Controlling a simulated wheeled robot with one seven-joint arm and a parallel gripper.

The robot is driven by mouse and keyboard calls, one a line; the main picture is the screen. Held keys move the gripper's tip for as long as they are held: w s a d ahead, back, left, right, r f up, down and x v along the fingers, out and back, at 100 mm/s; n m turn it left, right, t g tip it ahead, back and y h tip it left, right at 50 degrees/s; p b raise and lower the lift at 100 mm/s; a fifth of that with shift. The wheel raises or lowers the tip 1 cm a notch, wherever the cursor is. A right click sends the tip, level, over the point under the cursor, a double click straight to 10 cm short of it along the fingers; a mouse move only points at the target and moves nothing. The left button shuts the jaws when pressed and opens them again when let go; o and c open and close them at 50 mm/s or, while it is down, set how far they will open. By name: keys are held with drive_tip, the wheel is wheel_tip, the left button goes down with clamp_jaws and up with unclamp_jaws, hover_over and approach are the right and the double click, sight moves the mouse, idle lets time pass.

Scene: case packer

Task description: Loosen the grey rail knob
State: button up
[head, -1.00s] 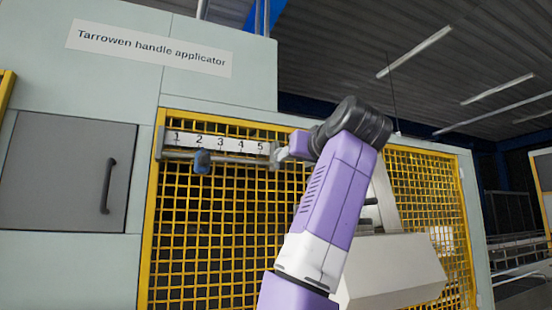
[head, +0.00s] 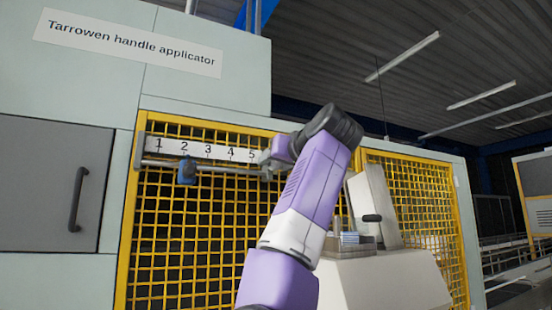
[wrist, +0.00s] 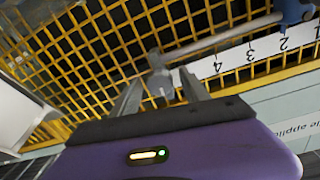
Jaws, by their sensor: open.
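A grey knob-like piece (wrist: 158,66) sits at the end of the round grey rail (wrist: 215,40) in the wrist view, past the 5 end of the scale. I take it for the grey rail knob, though it is small and blurred. My gripper (wrist: 162,84) is open, its two fingers pointing at the piece and lying either side of it in the picture. I cannot tell whether they touch it. In the head view my gripper (head: 268,169) is at the rail's right end and partly hides it.
A blue clamp (head: 187,171) sits on the rail near mark 2, under the numbered white scale (head: 220,150). Yellow mesh (head: 190,240) lies close behind. A pale console (head: 385,280) stands to the right of my arm. A grey door with a dark handle (head: 77,200) is at left.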

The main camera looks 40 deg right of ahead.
drive_tip(key=shift+w+d, duration=0.1)
drive_tip(key=shift+w, duration=0.05)
drive_tip(key=shift+c, duration=0.4)
clamp_jaws()
